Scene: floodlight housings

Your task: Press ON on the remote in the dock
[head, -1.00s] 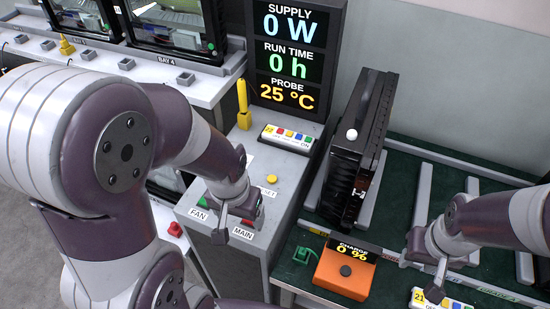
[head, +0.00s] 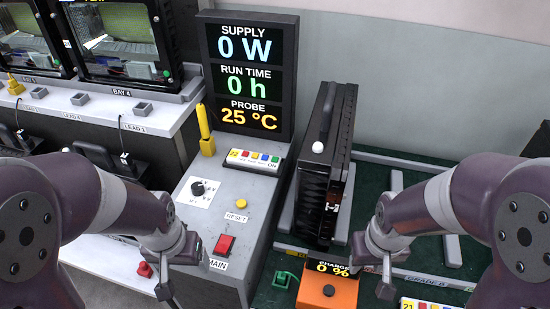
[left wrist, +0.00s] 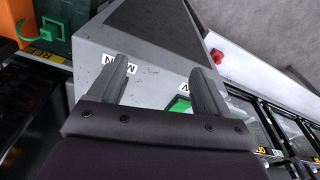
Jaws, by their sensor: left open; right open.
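A white remote (head: 255,160) marked 22, with a row of coloured buttons and the word ON at its right end, lies on the back of the grey console below the display. I cannot make out its dock clearly. A second remote (head: 425,304), marked 21, is partly cut off at the bottom right. My left gripper (head: 172,284) is open and empty at the console's front left, well short of the remote. My right gripper (head: 384,278) is open and empty, left of remote 21.
The console top (head: 232,185) carries a dial (head: 198,188), a yellow RESET button (head: 241,204) and a red MAIN switch (head: 224,245). A yellow post (head: 205,130) stands left of the remote. A black finned housing (head: 323,165) stands to its right, behind an orange charge box (head: 327,291).

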